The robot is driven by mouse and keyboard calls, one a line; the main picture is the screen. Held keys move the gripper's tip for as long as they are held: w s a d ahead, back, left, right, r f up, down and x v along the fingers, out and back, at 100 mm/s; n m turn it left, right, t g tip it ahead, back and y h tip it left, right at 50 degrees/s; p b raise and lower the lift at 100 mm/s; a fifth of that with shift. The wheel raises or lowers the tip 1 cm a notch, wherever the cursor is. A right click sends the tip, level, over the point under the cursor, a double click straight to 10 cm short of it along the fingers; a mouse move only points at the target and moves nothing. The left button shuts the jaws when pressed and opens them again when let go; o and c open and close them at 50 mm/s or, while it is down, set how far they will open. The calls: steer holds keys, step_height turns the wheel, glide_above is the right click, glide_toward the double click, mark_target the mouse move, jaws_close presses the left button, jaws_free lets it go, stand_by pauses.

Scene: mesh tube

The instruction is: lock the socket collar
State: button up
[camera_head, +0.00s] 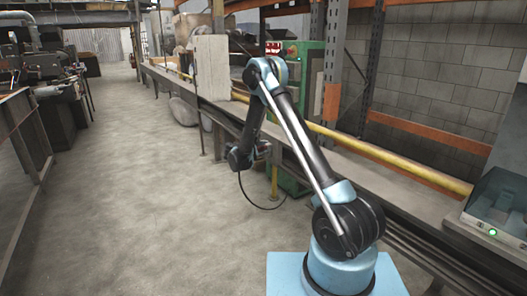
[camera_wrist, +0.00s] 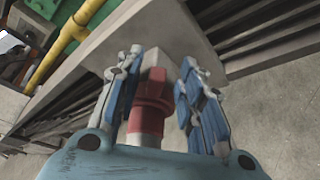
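In the wrist view, a red collar (camera_wrist: 150,108) sits around a pale round tube (camera_wrist: 143,139), with a grey block-like end (camera_wrist: 157,75) beyond it. My gripper (camera_wrist: 161,62) has its two blue-and-grey fingers on either side of the collar. The left finger lies very close to the collar; whether it touches I cannot tell. A gap shows between the collar and the right finger. In the head view, my gripper (camera_head: 262,150) hangs low beside the long bench, small and dark. I cannot make out the collar there.
A long bench (camera_head: 418,199) with a yellow pipe (camera_head: 400,166) runs along the right. A green machine (camera_head: 308,75) stands behind my arm.

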steer(key=v, duration=1.2)
steer(key=s+d+r+m+g, duration=0.2)
steer(key=d+r, duration=0.3)
steer(key=d, duration=0.2)
steer(key=s+d+r+m+g, duration=0.2)
steer(key=s+d+r, duration=0.15)
steer(key=d, duration=0.35)
steer(key=s+d+r+m+g+y, duration=0.1)
steer(key=s+d+r+m, duration=0.15)
steer(key=s+d, duration=0.35)
steer(key=s+d+r+m+g+y, duration=0.2)
steer(key=s+d+r, duration=0.1)
steer(key=s+d, duration=0.3)
steer(key=s+d+m+g+y, duration=0.1)
steer(key=s+d+m, duration=0.15)
steer(key=s, duration=0.55)
steer(key=s+d+m+g+y, duration=0.15)
steer(key=s+d, duration=0.25)
steer(key=s, duration=0.4)
steer(key=s+a+f+m+y, duration=0.1)
steer(key=s+f+m+y, duration=0.1)
steer(key=s, duration=0.6)
steer(key=s+a+f+m+y, duration=0.1)
steer(key=s+f+m+y, duration=0.1)
steer(key=s+f, duration=0.3)
steer(key=s+m, duration=0.1)
steer(key=s, duration=0.3)
steer(key=shift+f, duration=0.35)
steer(key=shift+s, duration=0.1)
